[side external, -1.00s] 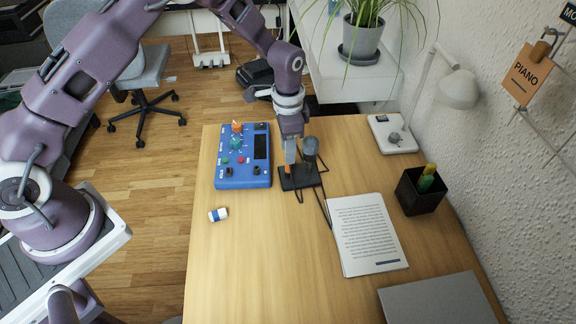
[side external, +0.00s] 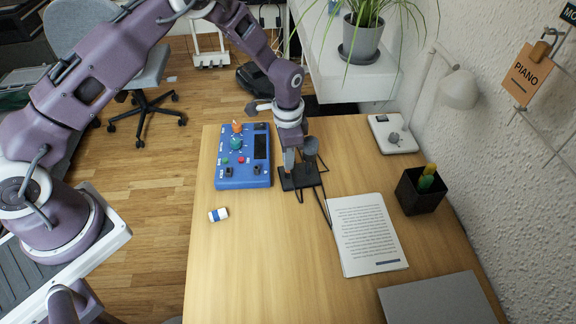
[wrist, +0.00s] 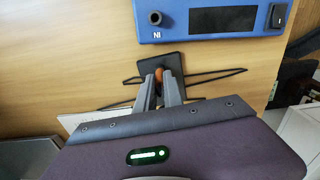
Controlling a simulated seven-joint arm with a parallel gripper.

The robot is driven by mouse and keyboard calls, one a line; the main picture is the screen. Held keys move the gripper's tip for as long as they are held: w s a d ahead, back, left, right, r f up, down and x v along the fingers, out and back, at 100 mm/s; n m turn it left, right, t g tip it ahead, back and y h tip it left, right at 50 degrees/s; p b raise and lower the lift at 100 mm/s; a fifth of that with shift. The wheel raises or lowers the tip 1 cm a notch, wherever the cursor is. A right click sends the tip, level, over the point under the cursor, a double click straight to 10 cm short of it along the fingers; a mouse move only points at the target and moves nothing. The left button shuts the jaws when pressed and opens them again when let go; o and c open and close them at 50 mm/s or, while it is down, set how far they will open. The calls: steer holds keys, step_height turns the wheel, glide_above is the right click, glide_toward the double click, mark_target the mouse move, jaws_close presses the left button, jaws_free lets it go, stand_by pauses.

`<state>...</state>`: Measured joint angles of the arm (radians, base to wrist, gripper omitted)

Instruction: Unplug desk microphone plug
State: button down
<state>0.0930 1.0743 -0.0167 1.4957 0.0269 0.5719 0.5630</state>
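The desk microphone stands on the wooden desk, with a flat black base (side external: 308,178) and a dark grey upright head (side external: 311,147). Its base also shows in the wrist view (wrist: 172,58). A small orange-brown piece, seemingly the plug (wrist: 159,74), sits at the base between my fingertips. My gripper (side external: 288,174) points down at the base, left of the microphone head. In the wrist view, the two grey fingers of my gripper (wrist: 159,80) flank the orange piece closely with no clear gap. The plug's lower end and socket are hidden.
A blue control box (side external: 243,155) with knobs stands close on the left. Thin black cables (side external: 323,207) run from the base. The front-left desk is clear.

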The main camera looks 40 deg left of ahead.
steer(key=shift+r, duration=0.3)
steer(key=shift+r, duration=0.35)
steer(key=shift+r, duration=0.3)
steer(key=shift+r, duration=0.3)
steer(key=shift+r, duration=2.5)
